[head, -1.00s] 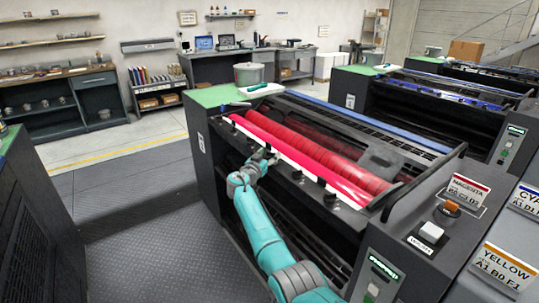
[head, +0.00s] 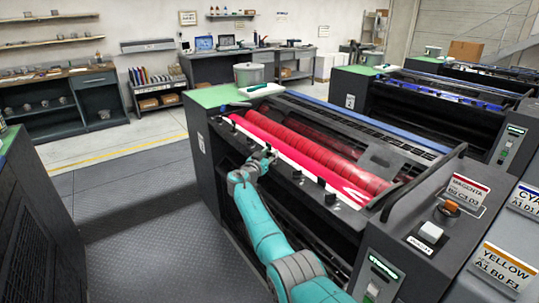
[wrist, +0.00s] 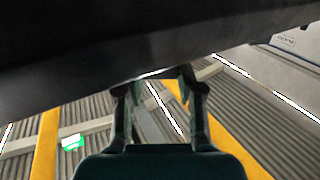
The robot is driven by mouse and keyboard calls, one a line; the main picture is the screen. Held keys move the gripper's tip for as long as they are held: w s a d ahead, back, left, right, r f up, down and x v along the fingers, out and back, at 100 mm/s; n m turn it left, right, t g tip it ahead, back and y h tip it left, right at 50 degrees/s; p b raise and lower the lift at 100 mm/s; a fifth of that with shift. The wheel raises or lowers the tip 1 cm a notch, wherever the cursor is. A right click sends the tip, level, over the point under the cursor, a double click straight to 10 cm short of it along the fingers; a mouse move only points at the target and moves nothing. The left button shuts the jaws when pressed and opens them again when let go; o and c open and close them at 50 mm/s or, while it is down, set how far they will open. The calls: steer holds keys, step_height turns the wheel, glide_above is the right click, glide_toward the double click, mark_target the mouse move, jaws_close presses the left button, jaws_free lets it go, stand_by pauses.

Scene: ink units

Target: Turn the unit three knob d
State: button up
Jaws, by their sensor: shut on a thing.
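The printing unit (head: 215,170) with red rollers (head: 310,140) fills the middle of the head view. A row of small dark knobs runs along its front rail, including one right of my gripper (head: 297,175) and one further right (head: 331,198). My gripper (head: 268,154) is at this row, left of those two, shut on a knob that its fingers mostly hide. In the wrist view, the fingers (wrist: 160,82) reach up to a dark edge of the unit (wrist: 150,40); the held knob is not clear there. I cannot read any knob letters.
A magenta card (head: 467,192) and a yellow card (head: 503,266) stand at the right. An orange-brown knob (head: 451,207) and a white block (head: 430,232) are on the near end panel. Another dark unit (head: 30,210) is at left, with a free walkway between.

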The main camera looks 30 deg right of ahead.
steer(key=shift+m+g+h, duration=0.4)
steer(key=shift+m+g, duration=0.2)
steer(key=shift+g, duration=0.2)
steer(key=o, duration=1.2)
steer(key=shift+c, duration=0.2)
steer(key=shift+a, duration=0.1)
steer(key=v, duration=1.2)
steer(key=shift+w, duration=0.1)
